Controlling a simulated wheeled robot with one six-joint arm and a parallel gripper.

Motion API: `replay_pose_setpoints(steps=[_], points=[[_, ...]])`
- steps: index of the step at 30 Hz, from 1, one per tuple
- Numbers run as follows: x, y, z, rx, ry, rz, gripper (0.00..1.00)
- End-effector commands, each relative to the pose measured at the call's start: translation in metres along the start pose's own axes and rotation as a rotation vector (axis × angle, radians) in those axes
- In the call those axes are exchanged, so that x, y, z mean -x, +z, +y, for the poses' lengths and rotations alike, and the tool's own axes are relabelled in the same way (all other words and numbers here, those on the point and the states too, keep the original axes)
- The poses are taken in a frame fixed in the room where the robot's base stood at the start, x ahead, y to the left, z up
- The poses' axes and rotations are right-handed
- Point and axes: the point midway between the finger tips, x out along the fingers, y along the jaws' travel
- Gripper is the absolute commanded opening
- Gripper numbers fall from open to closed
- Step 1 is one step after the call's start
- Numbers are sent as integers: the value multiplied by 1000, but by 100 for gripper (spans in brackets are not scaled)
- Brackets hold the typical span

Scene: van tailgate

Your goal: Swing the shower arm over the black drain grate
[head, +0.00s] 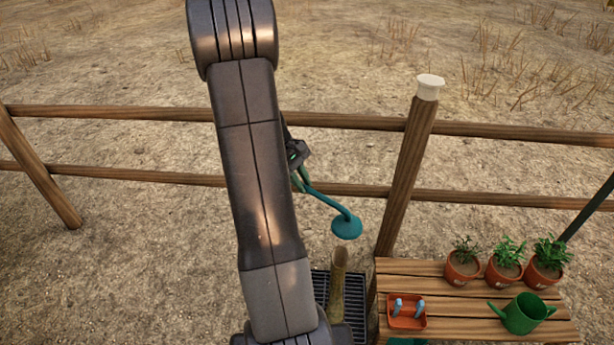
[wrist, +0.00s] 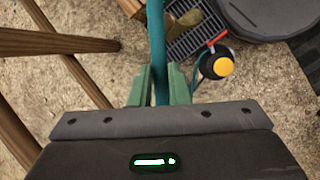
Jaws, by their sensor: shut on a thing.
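The teal shower arm (head: 322,193) runs down to the right from my gripper (head: 298,165) and ends in a round teal shower head (head: 346,228) in the head view. In the wrist view the arm shows as a teal pipe (wrist: 157,40) between the two green fingers of my gripper (wrist: 162,88), shut on it. The black drain grate (head: 358,300) lies on the ground below the shower head in the head view, partly hidden by my arm. The grate (wrist: 180,48) also shows in the wrist view, right of the pipe. I cannot tell whether the head hangs directly over it.
A brown, upright, boot-like thing (head: 338,285) stands at the grate. A wooden post (head: 405,180) and rail fence (head: 100,113) are behind. A slatted bench (head: 450,318) at right holds potted plants (head: 505,262), a green watering can (head: 524,313) and an orange tray (head: 407,322).

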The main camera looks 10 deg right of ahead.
Motion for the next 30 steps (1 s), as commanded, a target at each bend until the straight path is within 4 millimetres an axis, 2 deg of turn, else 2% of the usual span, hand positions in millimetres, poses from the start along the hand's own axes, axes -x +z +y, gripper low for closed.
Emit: replay_pose_setpoints(steps=[15,16,18,19,26,30], points=[[2,0,-4,-20,-7,-3,0],[2,0,-4,-20,-7,-2,22],[2,0,-4,-20,-7,-3,35],[2,0,-4,-20,-7,-3,38],[1,0,-4,-20,-7,-3,38],[8,0,-4,-20,-6,-2,38]])
